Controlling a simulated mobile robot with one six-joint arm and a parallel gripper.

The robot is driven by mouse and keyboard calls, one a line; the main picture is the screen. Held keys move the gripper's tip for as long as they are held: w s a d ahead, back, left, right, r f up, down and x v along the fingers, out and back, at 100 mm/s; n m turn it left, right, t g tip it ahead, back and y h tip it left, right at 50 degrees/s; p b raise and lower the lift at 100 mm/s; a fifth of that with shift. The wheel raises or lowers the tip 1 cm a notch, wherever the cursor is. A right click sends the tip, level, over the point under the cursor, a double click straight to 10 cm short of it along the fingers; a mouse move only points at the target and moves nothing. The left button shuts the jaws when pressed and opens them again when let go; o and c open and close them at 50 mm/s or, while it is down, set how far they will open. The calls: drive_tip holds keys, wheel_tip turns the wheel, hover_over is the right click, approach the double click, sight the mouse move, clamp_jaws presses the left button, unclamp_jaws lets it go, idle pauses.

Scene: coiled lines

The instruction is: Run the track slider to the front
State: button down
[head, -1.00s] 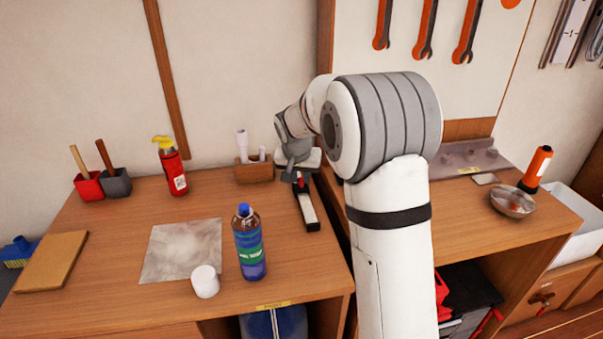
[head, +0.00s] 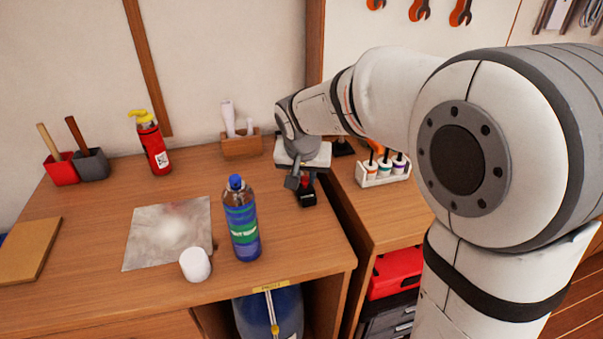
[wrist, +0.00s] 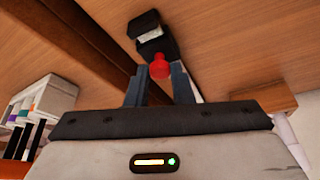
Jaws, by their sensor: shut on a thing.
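The track slider is a dark track (head: 307,201) with a pale strip and a red knob (wrist: 160,67). It lies on the wooden desk, running front to back. My gripper (wrist: 159,74) is over it, with its two fingers shut on the red knob. In the head view, my gripper (head: 302,184) covers most of the track. Only the front end and a bit of red show.
A blue bottle (head: 241,220), a white cup (head: 195,264) and a grey sheet (head: 165,235) are to the left. A wooden holder (head: 241,146) stands behind. A rack of small bottles (head: 383,169) is on the right-hand bench. The desk's front right is clear.

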drive_tip(key=c, duration=1.3)
unclamp_jaws()
drive_tip(key=shift+s, duration=0.1)
drive_tip(key=shift+o, duration=0.2)
drive_tip(key=v, duration=0.7)
drive_tip(key=shift+r+p, duration=0.4)
drive_tip(key=shift+s, duration=0.15)
drive_tip(key=s+d+r+n+g+p, duration=0.1)
drive_tip(key=s+d+p, duration=0.3)
drive_tip(key=s, duration=0.6)
drive_tip(key=s+d+r+n+p, duration=0.1)
drive_tip(key=s+d+p, duration=0.4)
drive_tip(key=s+d, duration=0.3)
drive_tip(key=shift+s+d+g+y, duration=0.35)
drive_tip(key=shift+s+g+y, duration=0.05)
drive_tip(key=shift+s, duration=0.55)
